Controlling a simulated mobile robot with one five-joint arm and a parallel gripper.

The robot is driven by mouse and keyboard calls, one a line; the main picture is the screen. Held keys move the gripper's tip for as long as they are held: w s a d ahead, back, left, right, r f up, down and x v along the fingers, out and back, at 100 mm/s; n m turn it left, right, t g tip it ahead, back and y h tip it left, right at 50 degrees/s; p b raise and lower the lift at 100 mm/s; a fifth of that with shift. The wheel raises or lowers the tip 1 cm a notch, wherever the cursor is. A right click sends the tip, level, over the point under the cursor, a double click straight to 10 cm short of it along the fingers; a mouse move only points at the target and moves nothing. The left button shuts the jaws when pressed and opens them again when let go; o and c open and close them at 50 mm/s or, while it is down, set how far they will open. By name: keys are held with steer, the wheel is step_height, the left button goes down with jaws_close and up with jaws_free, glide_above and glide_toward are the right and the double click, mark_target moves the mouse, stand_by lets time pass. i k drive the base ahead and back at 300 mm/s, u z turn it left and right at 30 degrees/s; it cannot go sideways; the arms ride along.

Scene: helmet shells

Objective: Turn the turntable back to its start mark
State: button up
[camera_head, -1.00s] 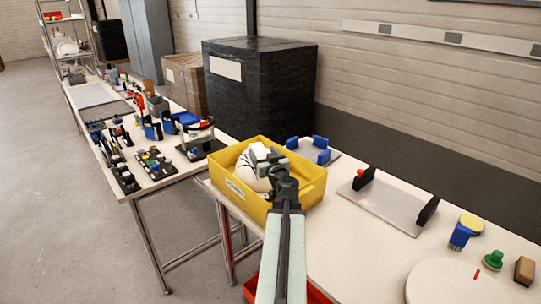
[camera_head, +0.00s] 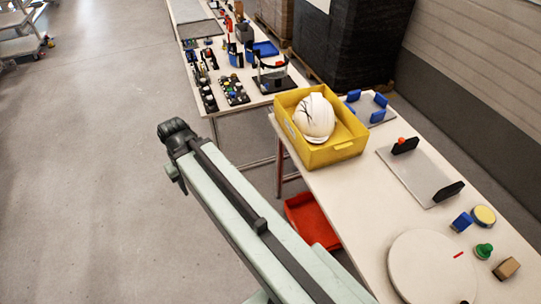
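The turntable (camera_head: 425,270) is a round white disc at the lower right, on the near part of the white table. A short red line (camera_head: 458,254) lies near its right edge. A small dark spot shows at the disc's lower right by the frame's bottom; I cannot tell whether it is the start mark. My gripper (camera_head: 174,138) is at the far end of my pale green arm, over the floor left of the table and well apart from the turntable. Its fingers are not clear, so its opening cannot be told.
A yellow bin (camera_head: 335,151) holds a cracked white helmet (camera_head: 314,118). Beyond the turntable are a green knob (camera_head: 483,251), a brown block (camera_head: 506,268), a blue block (camera_head: 461,222) and a yellow round pad (camera_head: 484,215). A grey plate with black uprights (camera_head: 448,191) stands behind. A red bin (camera_head: 312,220) is below.

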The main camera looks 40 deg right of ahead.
mark_target(425, 266)
steer(key=z, duration=4.25)
steer(key=k, duration=2.45)
steer(key=u, duration=0.4)
steer(key=i, duration=1.7)
steer(key=z, duration=0.15)
